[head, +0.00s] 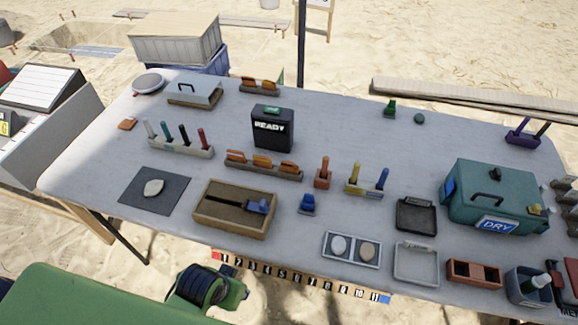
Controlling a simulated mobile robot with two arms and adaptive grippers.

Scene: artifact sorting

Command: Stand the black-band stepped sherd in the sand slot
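Several orange-brown sherds (262,161) stand in a long wooden rack (290,175) at the middle of the table. Their bands and step shapes are too small to tell, so I cannot pick out the black-band stepped sherd. More orange pieces (262,83) sit in a similar rack at the back. A wooden tray (206,216) with a brown, sand-like floor stands at the front; a blue-ended tool (258,206) lies in it.
A grey mat (172,202) with a pale stone (154,187) lies left of the tray. A black READY box (272,128) stands behind the middle rack. A teal DRY box (495,200) and several small trays fill the right. The back middle of the table is fairly clear.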

